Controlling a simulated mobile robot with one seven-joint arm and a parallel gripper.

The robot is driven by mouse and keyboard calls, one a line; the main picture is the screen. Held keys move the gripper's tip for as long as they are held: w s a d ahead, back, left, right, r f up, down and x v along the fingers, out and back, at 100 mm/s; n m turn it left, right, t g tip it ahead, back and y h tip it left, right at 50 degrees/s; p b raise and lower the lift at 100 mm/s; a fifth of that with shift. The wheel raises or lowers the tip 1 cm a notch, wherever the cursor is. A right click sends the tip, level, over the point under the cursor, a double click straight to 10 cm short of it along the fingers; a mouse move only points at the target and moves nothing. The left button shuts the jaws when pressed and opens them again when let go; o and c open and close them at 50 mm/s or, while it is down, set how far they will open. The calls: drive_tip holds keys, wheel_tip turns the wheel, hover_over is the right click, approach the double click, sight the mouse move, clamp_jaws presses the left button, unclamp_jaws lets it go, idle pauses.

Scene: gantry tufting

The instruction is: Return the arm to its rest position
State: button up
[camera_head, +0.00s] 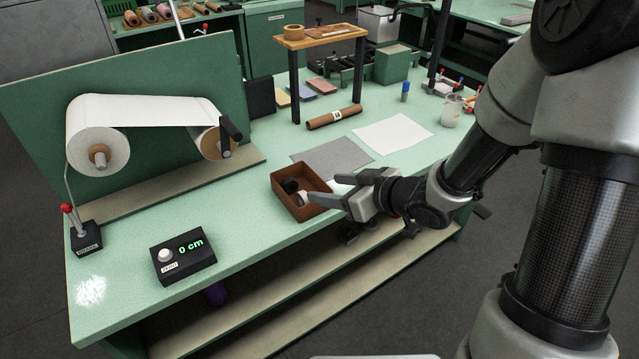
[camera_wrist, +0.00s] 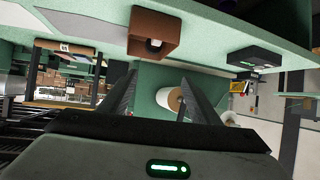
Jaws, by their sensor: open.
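My gripper (camera_head: 322,189) is open, its two fingers apart with nothing between them. In the head view it is at the front edge of the green table (camera_head: 130,297), at the right side of a brown open box (camera_head: 284,196). The box holds a dark round item and a white item. My arm reaches in from the right. In the wrist view the two fingers of my gripper (camera_wrist: 158,80) point forward, and the brown box (camera_wrist: 142,30) shows above them. I cannot tell whether a finger touches the box.
A black counter (camera_head: 183,255) reading 0 cm stands front left. A white paper roll (camera_head: 97,140) hangs on the green panel at left. Grey and white sheets (camera_head: 393,133) lie behind the box. A wooden-topped stand (camera_head: 320,36) rises at the back. A cup (camera_head: 450,110) stands at right.

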drive_tip(key=shift+s+d+r, duration=0.15)
drive_tip(key=shift+s+d, duration=0.05)
drive_tip(key=shift+s, duration=0.05)
idle(0.3)
drive_tip(key=d+r+m+t+h+p, duration=0.1)
drive_tip(key=d+r+m+h+p, duration=0.25)
drive_tip(key=d+r+h, duration=0.75)
drive_tip(key=s+r+m+g, duration=0.1)
drive_tip(key=s+r, duration=0.2)
drive_tip(key=s, duration=0.3)
drive_tip(key=s+r+m+g+y+p, duration=0.1)
drive_tip(key=s+r+m, duration=0.1)
drive_tip(key=s+r, duration=0.2)
drive_tip(key=s+r+m+g+y+p, duration=0.1)
drive_tip(key=s+r+m, duration=0.1)
drive_tip(key=s, duration=0.8)
drive_tip(key=shift+d+r+g, duration=0.3)
drive_tip(key=shift+d+r, duration=0.15)
drive_tip(key=shift+r, duration=0.3)
drive_tip(key=shift+m, duration=0.25)
